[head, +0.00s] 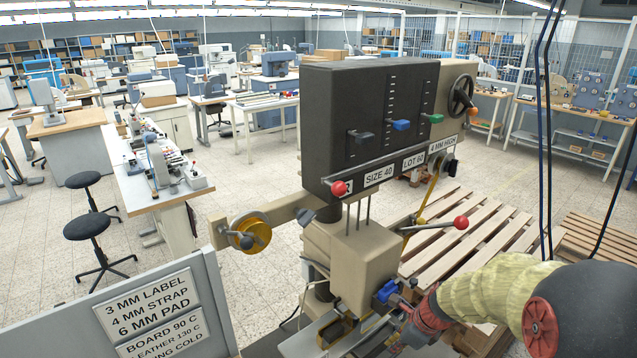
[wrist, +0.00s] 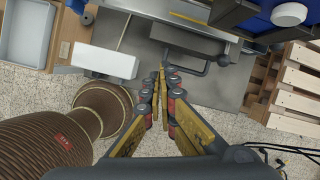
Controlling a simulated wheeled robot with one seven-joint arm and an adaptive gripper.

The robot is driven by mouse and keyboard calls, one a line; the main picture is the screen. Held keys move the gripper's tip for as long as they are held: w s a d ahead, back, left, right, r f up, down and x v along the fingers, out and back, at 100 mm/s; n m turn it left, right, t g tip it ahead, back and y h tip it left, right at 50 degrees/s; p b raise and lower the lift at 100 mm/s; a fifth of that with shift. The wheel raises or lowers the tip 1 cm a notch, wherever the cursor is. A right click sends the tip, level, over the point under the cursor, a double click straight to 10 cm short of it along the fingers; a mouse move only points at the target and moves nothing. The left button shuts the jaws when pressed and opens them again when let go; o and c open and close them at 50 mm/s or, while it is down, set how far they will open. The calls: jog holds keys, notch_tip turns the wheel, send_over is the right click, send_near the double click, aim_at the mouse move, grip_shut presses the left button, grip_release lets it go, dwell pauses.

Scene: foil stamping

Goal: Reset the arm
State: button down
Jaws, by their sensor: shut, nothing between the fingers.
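My gripper (wrist: 161,78) is shut and empty in the wrist view, with its yellow-sided fingers meeting at the tips. In the head view my gripper (head: 398,338) is at the bottom, low beside the front of the stamping press, partly cut off by the frame. The press has a dark panel (head: 368,95) with blue and green sliders and labels reading SIZE 40, LOT 60 and 4 MM HIGH. Below it is a beige press head (head: 350,260). A blue knob (head: 387,291) sits close to my gripper. Whether my fingers touch the press cannot be told.
A lever with a red ball (head: 460,223) juts right from the press. A yellow foil roll (head: 250,234) is at its left. A grey sign board (head: 150,310) stands front left. Wooden pallets (head: 475,240) lie behind my arm. A grey tray (wrist: 27,35) and white block (wrist: 104,62) show in the wrist view.

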jog(key=s+r+n+h+b, duration=0.1)
jog(key=s+r+n+b, duration=0.2)
jog(key=s+n, duration=0.5)
jog(key=s+a+r+n+t+h+b, duration=0.1)
jog(key=s+r+n+b, duration=0.3)
jog(key=s+n, duration=0.4)
jog(key=s+a+r+n+t+b, duration=0.1)
jog(key=s+r+n+b, duration=0.2)
jog(key=s+n+b, duration=0.3)
jog(key=s+n, duration=0.2)
jog(key=n, duration=0.1)
jog(key=shift+s+a+r+h, duration=0.15)
jog(key=shift+a+r+h, duration=0.05)
jog(key=shift+h, duration=0.2)
jog(key=shift+d+r, duration=0.1)
